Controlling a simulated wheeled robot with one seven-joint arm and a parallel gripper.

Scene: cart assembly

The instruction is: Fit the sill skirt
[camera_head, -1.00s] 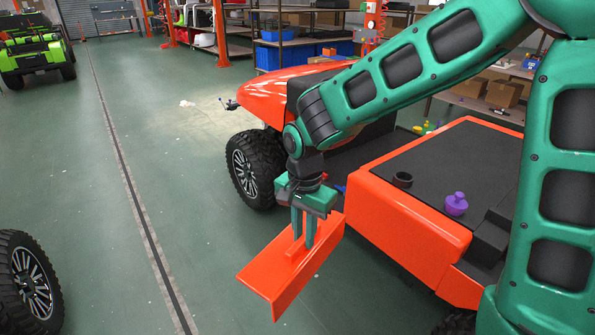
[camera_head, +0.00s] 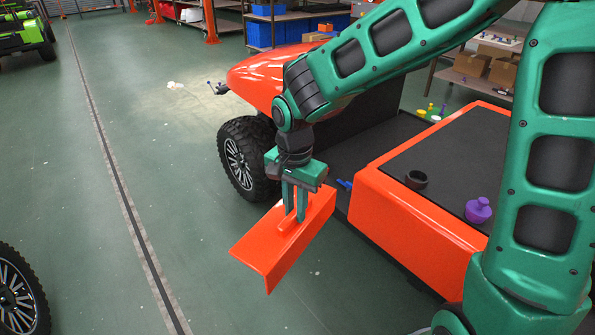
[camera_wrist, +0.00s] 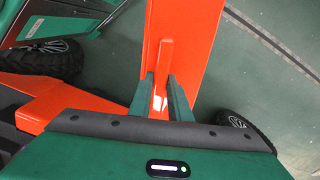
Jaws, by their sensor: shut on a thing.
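My gripper (camera_head: 295,202) is shut on the raised grip of the sill skirt (camera_head: 273,252), an orange L-shaped panel. In the head view it holds the panel in the air, tilted, beside the orange cart. In the wrist view the two green fingers (camera_wrist: 160,100) close around the grip, and the skirt (camera_wrist: 208,35) runs away upward. The cart's orange rear body (camera_head: 400,220) is to the right of the skirt, and its orange front hood (camera_head: 268,70) is behind. A dark low sill area (camera_head: 345,180) lies between them, partly hidden by the skirt and my arm.
A black cup (camera_head: 416,179) and a purple knob (camera_head: 478,210) sit on the cart's dark top. A blue piece (camera_head: 345,184) lies near the sill. The front wheel (camera_head: 246,160) stands behind my gripper. A loose wheel (camera_head: 18,295) is at lower left. Floor between is clear.

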